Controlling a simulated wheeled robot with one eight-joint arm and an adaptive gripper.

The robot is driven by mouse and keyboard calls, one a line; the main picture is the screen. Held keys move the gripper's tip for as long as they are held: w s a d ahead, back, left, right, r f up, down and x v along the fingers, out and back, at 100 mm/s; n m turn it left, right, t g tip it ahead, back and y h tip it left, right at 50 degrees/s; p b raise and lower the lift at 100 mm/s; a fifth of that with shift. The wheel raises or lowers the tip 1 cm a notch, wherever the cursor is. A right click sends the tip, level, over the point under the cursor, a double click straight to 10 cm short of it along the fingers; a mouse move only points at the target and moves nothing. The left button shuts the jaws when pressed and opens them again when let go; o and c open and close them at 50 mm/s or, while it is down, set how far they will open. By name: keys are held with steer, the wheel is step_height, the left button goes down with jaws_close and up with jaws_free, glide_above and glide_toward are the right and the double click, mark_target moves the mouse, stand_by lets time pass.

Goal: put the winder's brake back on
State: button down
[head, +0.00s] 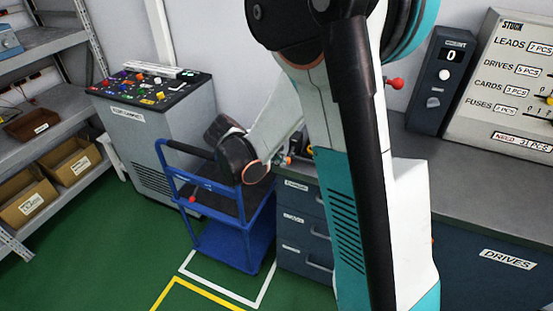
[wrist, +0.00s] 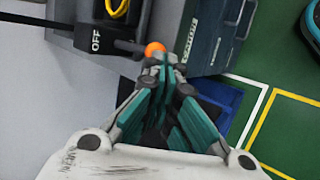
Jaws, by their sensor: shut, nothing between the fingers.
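In the wrist view my gripper (wrist: 160,68) is shut and empty. Its fingertips are right by an orange ball knob (wrist: 154,49) at the end of a dark lever (wrist: 128,46); I cannot tell whether they touch it. The lever runs sideways from a dark housing (wrist: 98,14) with a plate marked OFF (wrist: 96,40), and a yellow loop (wrist: 118,8) shows above. This appears to be the winder with its brake lever. In the head view my arm hides most of this place, and I cannot make out the fingertips there.
A blue cart (head: 232,237) stands beside the drawer cabinet (head: 303,220); its blue deck shows below my fingers in the wrist view (wrist: 222,100). The bench (head: 475,190) carries a counter box (head: 440,80) and a stock board (head: 520,75). Shelves (head: 50,98) stand left; green floor (head: 110,245) is open.

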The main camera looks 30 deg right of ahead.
steer(key=shift+r, duration=0.25)
steer(key=shift+r+p, duration=0.55)
steer(key=shift+r, duration=0.1)
steer(key=shift+a+r, duration=0.1)
